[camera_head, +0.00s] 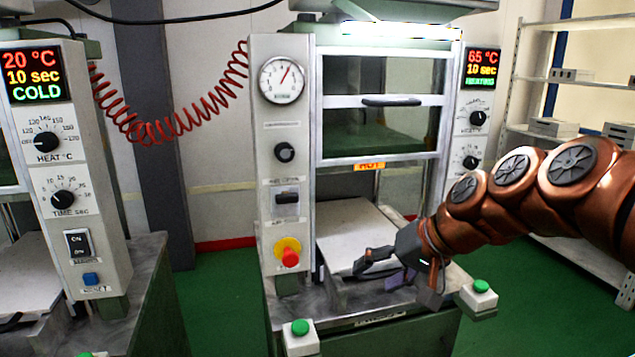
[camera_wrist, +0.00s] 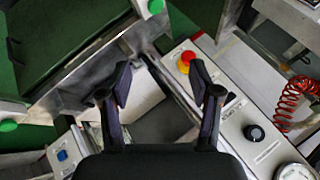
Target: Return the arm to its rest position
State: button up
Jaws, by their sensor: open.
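My gripper (camera_head: 375,260) is at the end of my copper-coloured arm, which reaches in from the right in the head view. It is over the front part of the middle press, near its pale lower plate (camera_head: 350,222). In the wrist view my gripper (camera_wrist: 162,85) has its two dark fingers spread apart with nothing between them. The press bed and its front edge show beyond the fingers.
The middle press has a glazed guard (camera_head: 380,115), a red emergency button (camera_head: 290,257) and green buttons (camera_head: 300,327) (camera_head: 481,286) at its front. A second press (camera_head: 75,180) reading COLD stands left. Shelves (camera_head: 570,140) stand right. Green floor lies between the presses.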

jog(key=s+d+f+g+h, duration=0.2)
jog(key=s+f, duration=0.3)
jog(key=s, duration=0.4)
jog(key=s+d+f+g+h, duration=0.2)
jog(key=s+f, duration=0.4)
jog(key=s, duration=0.4)
jog(key=s+d+f+g+h, duration=0.2)
jog(key=s+f, duration=0.4)
jog(key=s, duration=0.3)
jog(key=shift+s+d+n+g+h, duration=0.3)
jog(key=shift+s+d+n, duration=0.1)
jog(key=shift+d, duration=0.45)
jog(key=shift+f, duration=0.1)
